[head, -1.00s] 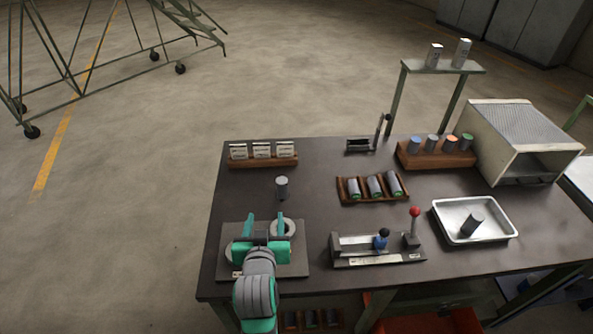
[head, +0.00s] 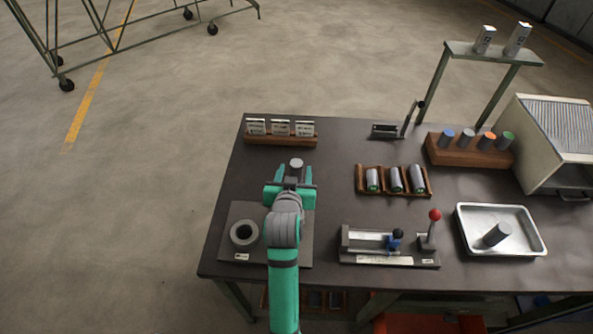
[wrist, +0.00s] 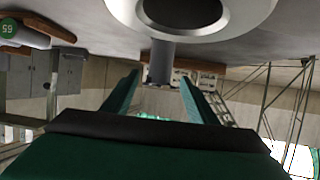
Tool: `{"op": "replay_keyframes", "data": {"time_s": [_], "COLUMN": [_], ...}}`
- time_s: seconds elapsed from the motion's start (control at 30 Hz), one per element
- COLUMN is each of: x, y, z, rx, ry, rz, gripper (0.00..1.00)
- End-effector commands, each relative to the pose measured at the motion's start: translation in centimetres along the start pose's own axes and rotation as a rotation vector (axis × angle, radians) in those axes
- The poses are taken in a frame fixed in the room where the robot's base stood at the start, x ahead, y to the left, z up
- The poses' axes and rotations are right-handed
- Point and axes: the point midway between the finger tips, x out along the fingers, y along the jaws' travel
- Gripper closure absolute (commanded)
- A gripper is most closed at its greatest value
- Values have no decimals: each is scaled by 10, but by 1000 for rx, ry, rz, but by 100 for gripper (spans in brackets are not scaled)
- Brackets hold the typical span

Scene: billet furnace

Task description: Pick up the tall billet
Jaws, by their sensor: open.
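A grey cylindrical billet (head: 296,164) stands upright on the dark table, behind the plate with ring sockets. It also shows in the wrist view (wrist: 162,62), where the picture looks upside down. My gripper (head: 293,177) is open and points at this billet from the front. In the wrist view its two green fingers (wrist: 160,82) stand apart to either side of the billet's line. The billet appears at or just beyond the fingertips; I cannot tell whether it is between them. No contact shows.
One ring socket (head: 244,233) shows left of my arm; another hangs close above the fingers in the wrist view (wrist: 235,18). A wooden rack (head: 362,190) holds three green-ended billets. A lever fixture (head: 375,261) and a metal tray (head: 535,240) with a grey cylinder stand right. Label cards (head: 281,128) stand behind.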

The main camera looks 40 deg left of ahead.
Motion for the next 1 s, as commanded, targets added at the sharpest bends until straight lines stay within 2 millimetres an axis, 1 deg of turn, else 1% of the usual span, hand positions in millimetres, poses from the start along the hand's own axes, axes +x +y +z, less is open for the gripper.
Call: {"op": "replay_keyframes", "data": {"time_s": [0.1, 0.2, 0.3, 0.57, 0.6, 0.67, 0.7, 0.77, 0.8, 1.0], "x": [18, 31, 39, 42, 42, 42, 42, 42, 42, 41], "y": [1, 0, 0, 0, 0, 0, 0, 0, 0, 0], "z": [-4, -4, -4, -4, -4, -4, -4, -4, -4, -6], "rx": [-1, -2, -2, -1, -1, -1, -1, -1, -1, -1], "ry": [0, -1, -1, 0, 0, 0, 0, 0, 0, 5], "rz": [-1, -2, -2, -2, -2, -2, -2, -2, -2, -2], "gripper": [47, 47, 47, 47, 52, 66, 76, 90, 100, 100]}}
